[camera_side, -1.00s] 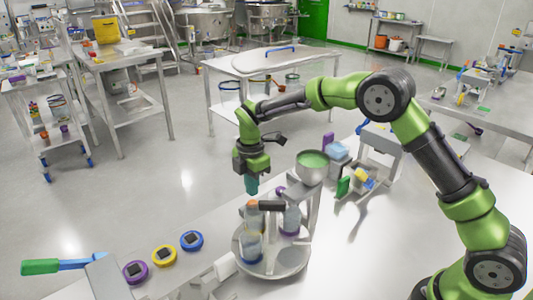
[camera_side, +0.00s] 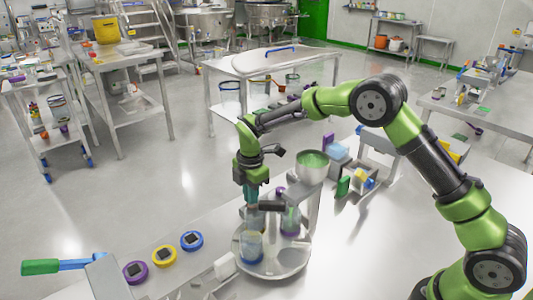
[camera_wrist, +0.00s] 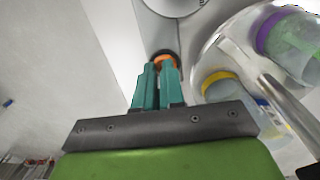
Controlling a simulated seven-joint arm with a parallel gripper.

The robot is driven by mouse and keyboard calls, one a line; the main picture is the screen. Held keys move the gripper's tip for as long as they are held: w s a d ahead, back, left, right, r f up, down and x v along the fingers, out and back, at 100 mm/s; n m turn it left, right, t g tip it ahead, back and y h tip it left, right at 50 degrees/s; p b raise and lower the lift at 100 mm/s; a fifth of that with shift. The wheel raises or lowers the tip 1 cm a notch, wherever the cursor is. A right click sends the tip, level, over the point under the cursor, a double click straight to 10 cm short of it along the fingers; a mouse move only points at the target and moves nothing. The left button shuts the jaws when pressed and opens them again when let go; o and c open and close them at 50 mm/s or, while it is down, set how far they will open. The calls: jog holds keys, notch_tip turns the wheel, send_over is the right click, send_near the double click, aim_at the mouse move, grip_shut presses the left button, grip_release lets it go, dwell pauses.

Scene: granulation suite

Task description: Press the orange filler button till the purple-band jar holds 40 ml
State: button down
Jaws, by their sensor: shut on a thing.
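My gripper (camera_side: 251,206) points down at the filler above the round turntable (camera_side: 272,274), in the side view. In the wrist view its teal fingers (camera_wrist: 160,72) are together, with the orange filler button (camera_wrist: 165,61) right at their tips. The button is hidden behind the gripper in the side view. The purple-band jar (camera_side: 291,222) stands upright on the turntable's right side; its purple band (camera_wrist: 268,32) shows in the wrist view. I cannot read its fill level. A blue-band jar (camera_side: 250,246) stands at the front, and a yellow-band jar (camera_wrist: 222,88) shows beside the fingers.
A steel bowl of green material (camera_side: 312,166) sits above the turntable's back right. Purple (camera_side: 135,272), yellow (camera_side: 164,256) and blue (camera_side: 191,240) rings lie at the left on the bench. A green-handled tool (camera_side: 50,266) is at the far left.

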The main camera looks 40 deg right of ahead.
jog(key=shift+s+f, duration=0.35)
jog(key=shift+f, duration=0.35)
notch_tip(320, 180, up, 16)
jog(key=shift+w+f, duration=0.25)
jog(key=shift+w, duration=0.1)
